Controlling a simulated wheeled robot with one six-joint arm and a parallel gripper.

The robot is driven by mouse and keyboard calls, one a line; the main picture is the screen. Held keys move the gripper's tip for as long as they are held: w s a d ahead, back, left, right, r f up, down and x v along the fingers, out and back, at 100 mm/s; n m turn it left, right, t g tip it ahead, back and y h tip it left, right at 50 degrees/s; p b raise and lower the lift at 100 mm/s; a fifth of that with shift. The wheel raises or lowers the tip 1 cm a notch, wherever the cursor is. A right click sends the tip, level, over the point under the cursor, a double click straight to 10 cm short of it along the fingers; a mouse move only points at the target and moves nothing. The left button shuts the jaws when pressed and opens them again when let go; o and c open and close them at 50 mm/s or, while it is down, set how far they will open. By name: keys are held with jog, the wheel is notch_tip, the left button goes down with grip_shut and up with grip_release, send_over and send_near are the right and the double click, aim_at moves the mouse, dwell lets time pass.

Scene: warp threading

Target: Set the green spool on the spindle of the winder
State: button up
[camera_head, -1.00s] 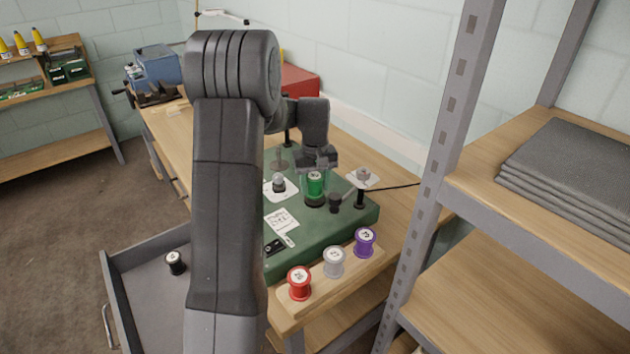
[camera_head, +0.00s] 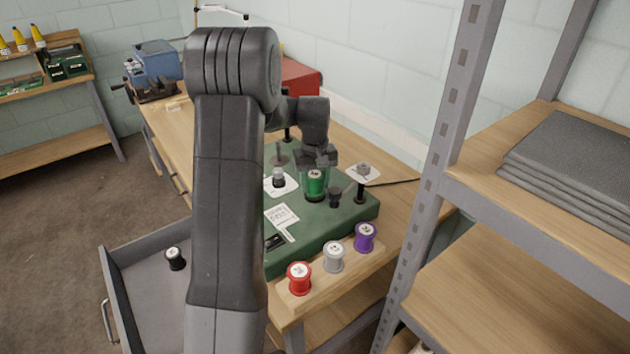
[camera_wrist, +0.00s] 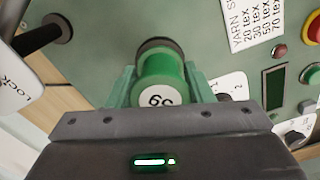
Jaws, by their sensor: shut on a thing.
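The green spool (camera_head: 315,185) stands upright over the green winder (camera_head: 335,222), in front of the dark joint of my wrist. My gripper (camera_wrist: 160,78) is shut on it, with one pale green finger on each side in the wrist view. The spool's white numbered end (camera_wrist: 160,98) faces the wrist camera. A dark round seat (camera_wrist: 155,43) shows just beyond the spool's far end. The spindle itself is hidden, and I cannot tell whether the spool is fully down on it.
Red (camera_head: 299,279), grey (camera_head: 333,257) and purple (camera_head: 364,238) spools stand on a wooden board in front of the winder. A metal shelf post (camera_head: 440,180) rises at the right. A lever (camera_wrist: 42,35) is near the gripper.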

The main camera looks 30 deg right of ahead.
jog(key=shift+f, duration=0.25)
jog(key=o, duration=1.1)
jog(key=shift+c, duration=0.2)
jog(key=shift+r, duration=0.1)
notch_tip(320, 180, up, 14)
jog(key=b, duration=0.1)
jog(key=shift+b, duration=0.3)
jog(key=shift+f, duration=0.25)
